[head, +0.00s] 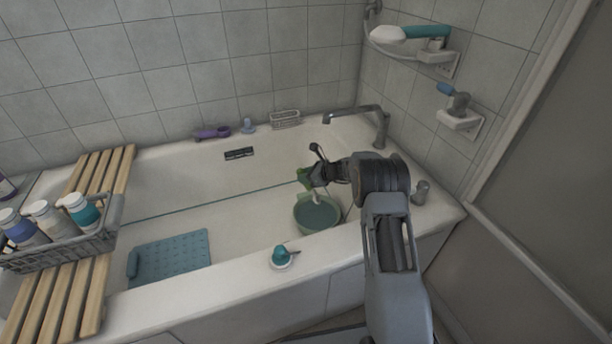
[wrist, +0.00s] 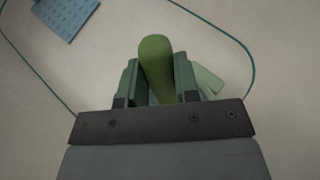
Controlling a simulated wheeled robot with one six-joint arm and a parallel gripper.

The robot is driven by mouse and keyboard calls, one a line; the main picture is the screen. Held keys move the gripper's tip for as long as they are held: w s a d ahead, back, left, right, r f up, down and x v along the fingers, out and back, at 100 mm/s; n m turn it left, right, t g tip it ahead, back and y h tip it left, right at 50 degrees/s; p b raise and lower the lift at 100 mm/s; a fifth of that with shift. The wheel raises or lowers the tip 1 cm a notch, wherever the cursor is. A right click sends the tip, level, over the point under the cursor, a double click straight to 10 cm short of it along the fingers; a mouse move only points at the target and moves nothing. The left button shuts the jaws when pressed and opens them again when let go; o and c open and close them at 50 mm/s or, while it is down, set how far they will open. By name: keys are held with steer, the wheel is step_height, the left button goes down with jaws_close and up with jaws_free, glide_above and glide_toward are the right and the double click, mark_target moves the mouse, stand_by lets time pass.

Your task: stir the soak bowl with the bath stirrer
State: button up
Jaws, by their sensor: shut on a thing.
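The soak bowl (head: 316,225), round and grey-green with teal liquid in it, stands inside the bathtub near its right end. My gripper (head: 308,176) is above the bowl, shut on the bath stirrer. The stirrer's green handle (wrist: 156,62) shows between the two fingers (wrist: 157,84) in the wrist view, and a pale green part (wrist: 208,80) sticks out on the right. In the head view a pale piece of the stirrer (head: 316,197) hangs down over the bowl; I cannot tell whether its tip touches the liquid. The bowl is not visible in the wrist view.
The tap (head: 370,112) reaches over the tub behind my gripper. A teal cup-like item (head: 281,256) stands on the front rim. A blue mat (head: 172,260) lies left in the tub. A bottle basket (head: 75,250) sits on the slatted board at far left.

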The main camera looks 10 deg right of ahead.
step_height(320, 180, down, 12)
steer(key=b, duration=0.8)
stand_by(0.6)
steer(key=shift+w, duration=0.1)
